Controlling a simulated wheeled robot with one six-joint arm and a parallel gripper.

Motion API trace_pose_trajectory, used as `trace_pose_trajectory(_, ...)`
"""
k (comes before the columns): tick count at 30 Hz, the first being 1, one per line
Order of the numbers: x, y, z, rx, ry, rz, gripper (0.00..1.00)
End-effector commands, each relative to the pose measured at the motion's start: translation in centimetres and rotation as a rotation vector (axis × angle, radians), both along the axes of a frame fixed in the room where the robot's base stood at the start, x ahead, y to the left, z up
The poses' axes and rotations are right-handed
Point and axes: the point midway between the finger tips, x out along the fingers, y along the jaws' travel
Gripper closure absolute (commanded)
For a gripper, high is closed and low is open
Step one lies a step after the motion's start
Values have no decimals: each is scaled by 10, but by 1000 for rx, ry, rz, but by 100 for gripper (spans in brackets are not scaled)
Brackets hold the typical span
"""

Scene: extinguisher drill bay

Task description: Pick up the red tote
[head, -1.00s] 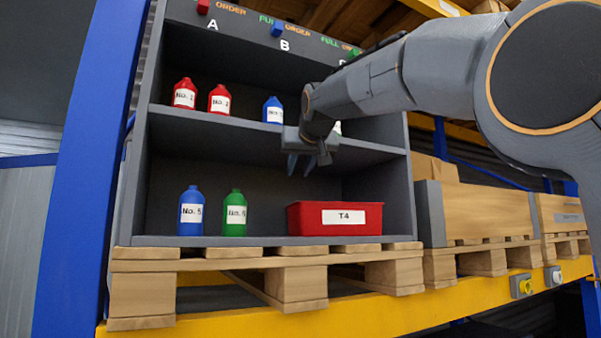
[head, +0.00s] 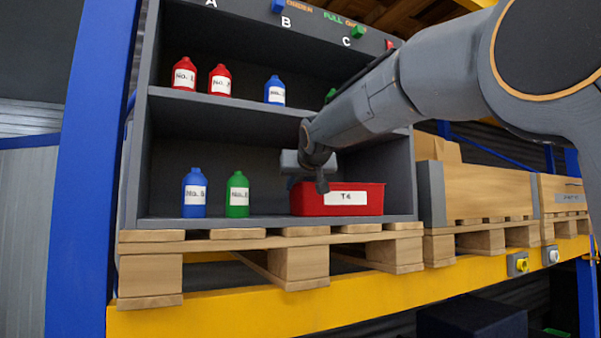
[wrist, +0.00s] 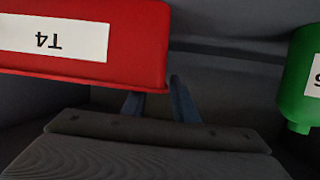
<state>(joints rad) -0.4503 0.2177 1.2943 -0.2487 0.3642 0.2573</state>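The red tote (head: 306,203), with a white label that seems to read T4, sits on the lower shelf at the right. In the wrist view the tote (wrist: 135,50) appears upside down at the upper left. My gripper (head: 322,185) is in front of the tote's upper part in the head view, covering some of its rim.
A green bottle (head: 237,196) and a blue bottle (head: 194,195) stand left of the tote on the same shelf. The upper shelf board (head: 230,104) is above, holding red bottles (head: 220,82) and another blue bottle (head: 275,92). The shelf's right side wall is close to the tote.

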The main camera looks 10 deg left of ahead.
Motion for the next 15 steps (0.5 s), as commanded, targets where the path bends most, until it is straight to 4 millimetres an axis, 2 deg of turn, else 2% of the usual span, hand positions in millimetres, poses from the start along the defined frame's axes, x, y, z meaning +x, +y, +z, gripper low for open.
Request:
trace_pose_trajectory(6,26,9,-7,0,1,0,74)
trace_pose_trajectory(15,39,14,-12,0,0,0,74)
